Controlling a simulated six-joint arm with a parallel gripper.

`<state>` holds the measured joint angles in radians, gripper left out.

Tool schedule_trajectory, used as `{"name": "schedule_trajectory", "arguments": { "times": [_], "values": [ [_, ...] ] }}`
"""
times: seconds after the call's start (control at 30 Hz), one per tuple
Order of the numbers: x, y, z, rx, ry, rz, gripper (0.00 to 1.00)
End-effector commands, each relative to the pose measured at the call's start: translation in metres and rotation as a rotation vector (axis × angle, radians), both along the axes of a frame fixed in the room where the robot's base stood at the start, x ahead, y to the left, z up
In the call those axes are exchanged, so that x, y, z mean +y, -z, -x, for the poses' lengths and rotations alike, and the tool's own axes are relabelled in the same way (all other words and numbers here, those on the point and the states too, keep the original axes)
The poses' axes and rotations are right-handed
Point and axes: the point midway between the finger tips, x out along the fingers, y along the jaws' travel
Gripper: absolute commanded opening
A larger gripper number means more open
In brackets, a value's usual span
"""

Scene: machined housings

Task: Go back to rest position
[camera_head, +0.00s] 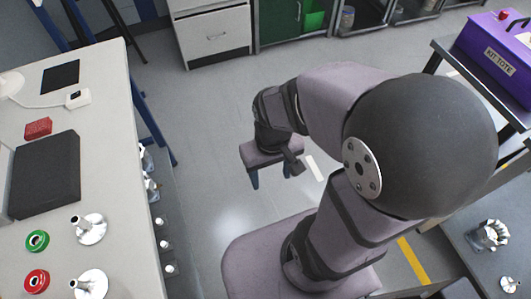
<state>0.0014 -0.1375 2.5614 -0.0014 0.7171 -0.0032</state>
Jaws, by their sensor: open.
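My gripper (271,178) is near the middle of the camera_head view, at the end of my bent arm. Its two dark fingers are apart, with only grey floor visible between them, and it appears empty. It hangs over the aisle, clear of the left table (95,110) and the right bench (455,250). My arm's large dark joint hides part of the right side.
Flanged metal housings (91,229), a green ring (37,241), a red ring (37,281), a red block (38,128) and a dark panel (45,175) are on the left table. A metal housing (488,236) and purple kit tote (500,52) are right. Cabinets (212,35) stand behind.

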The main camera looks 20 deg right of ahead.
Motion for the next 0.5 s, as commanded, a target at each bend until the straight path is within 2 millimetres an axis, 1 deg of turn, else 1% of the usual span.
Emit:
{"name": "schedule_trajectory", "arguments": {
  "times": [0.17, 0.27, 0.5],
  "values": [
    [0.000, -0.015, 0.000, 0.000, -0.001, 0.000, 0.57],
    [0.000, -0.031, 0.000, 0.000, -0.001, 0.000, 0.57],
    [0.000, -0.082, 0.000, 0.000, -0.001, 0.000, 0.57]
  ]
}}
